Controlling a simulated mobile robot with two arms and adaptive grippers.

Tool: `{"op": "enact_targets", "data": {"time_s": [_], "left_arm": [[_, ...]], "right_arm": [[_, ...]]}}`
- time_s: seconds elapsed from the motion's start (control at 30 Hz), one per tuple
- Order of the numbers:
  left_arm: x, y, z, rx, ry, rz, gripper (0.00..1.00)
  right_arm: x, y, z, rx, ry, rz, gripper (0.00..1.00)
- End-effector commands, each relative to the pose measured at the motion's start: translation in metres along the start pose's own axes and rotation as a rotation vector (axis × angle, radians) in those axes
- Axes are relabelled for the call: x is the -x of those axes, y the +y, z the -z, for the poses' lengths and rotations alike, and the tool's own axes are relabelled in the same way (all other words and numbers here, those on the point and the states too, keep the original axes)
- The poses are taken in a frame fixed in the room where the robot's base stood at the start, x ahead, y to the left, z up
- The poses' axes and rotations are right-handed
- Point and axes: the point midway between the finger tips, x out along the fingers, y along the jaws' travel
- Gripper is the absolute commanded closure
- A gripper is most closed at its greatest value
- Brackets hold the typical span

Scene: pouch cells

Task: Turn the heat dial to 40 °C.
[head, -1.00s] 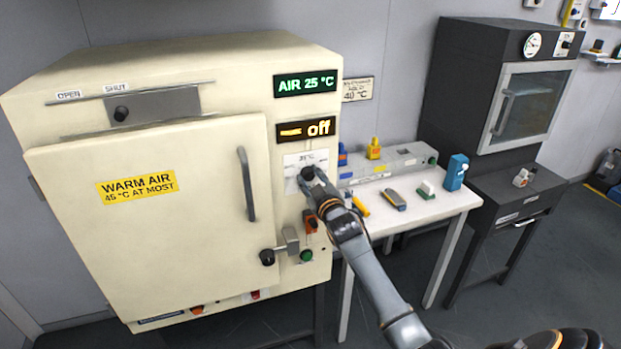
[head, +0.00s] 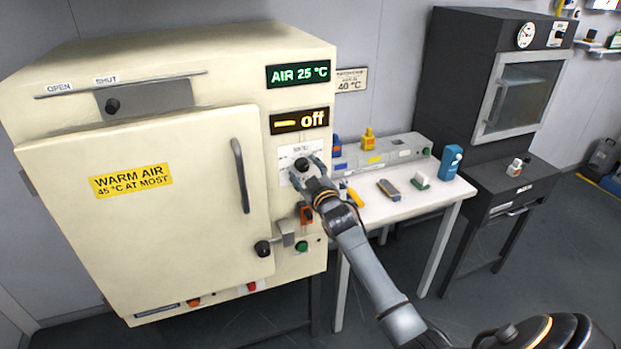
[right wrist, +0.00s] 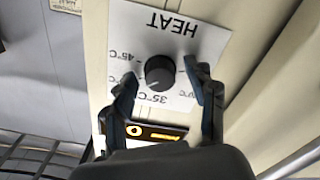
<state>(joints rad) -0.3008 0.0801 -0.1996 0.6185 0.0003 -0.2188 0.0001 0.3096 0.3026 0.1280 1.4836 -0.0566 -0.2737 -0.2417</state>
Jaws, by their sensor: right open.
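The heat dial (head: 302,164) is a black round knob on a white plate on the cream warm-air cabinet's front. It also shows in the right wrist view (right wrist: 160,71), upside down, with HEAT and marks reading 35 °C and 45 °C; other marks are partly hidden. My right gripper (head: 310,173) is open, its fingers in the right wrist view (right wrist: 163,86) on either side of the knob, seemingly apart from it. I cannot tell the knob's exact setting. The air display (head: 298,74) reads 25 °C, and the display below (head: 299,120) reads off. My left gripper is not in view.
A yellow label (head: 131,181) says 45 °C at most; a wall sign (head: 351,80) shows 40 °C. The cabinet door (head: 200,135) is shut. Below the dial are an orange switch (head: 306,213) and a green button (head: 301,246). A white table (head: 395,205) with small items stands at right.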

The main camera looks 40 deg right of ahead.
Motion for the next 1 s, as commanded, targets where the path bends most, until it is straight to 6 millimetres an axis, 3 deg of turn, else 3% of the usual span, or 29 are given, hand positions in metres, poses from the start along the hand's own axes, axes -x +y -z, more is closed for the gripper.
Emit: {"op": "enact_targets", "data": {"time_s": [0.6, 0.8, 1.0], "left_arm": [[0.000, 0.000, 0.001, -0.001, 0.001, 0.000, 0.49], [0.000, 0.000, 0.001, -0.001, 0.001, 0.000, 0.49], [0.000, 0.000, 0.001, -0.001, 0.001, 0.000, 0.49]], "right_arm": [[0.104, -0.001, -0.001, -0.002, -0.002, 0.002, 0.44], [0.117, 0.000, -0.001, 0.000, -0.002, 0.000, 0.44], [0.117, 0.000, -0.001, -0.001, -0.002, 0.000, 0.44]]}}
